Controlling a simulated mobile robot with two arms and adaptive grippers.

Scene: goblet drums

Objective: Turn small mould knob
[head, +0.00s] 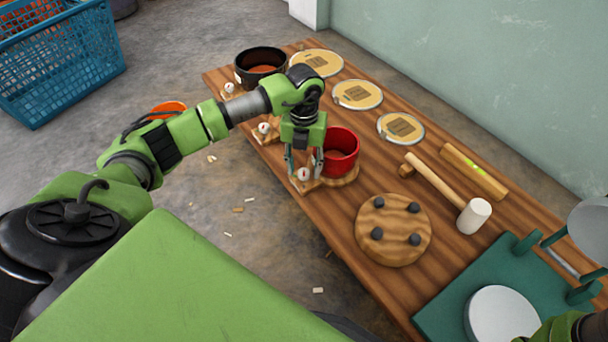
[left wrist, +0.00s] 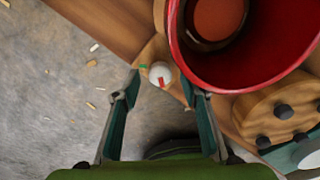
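A white knob with a red mark (head: 303,174) sits on a small wooden block at the table's near edge, beside the red mould (head: 342,150). In the left wrist view the knob (left wrist: 160,73) lies just beyond and between the fingertips, its red mark pointing down the picture, with a small green mark on the wood to its left. My left gripper (head: 303,165) points down over the knob, fingers spread on either side; contact is not visible. Two similar knobs, one (head: 229,89) by the black mould (head: 261,66) and another (head: 264,128), stand farther along the edge.
The wooden table (head: 345,235) holds round labelled discs (head: 358,95), a mallet (head: 474,215), a round board with dark pegs (head: 393,250) and a green stand (head: 450,305). An orange bowl-like thing (head: 168,108) is partly behind my left arm. A blue basket (head: 60,65) stands on the floor.

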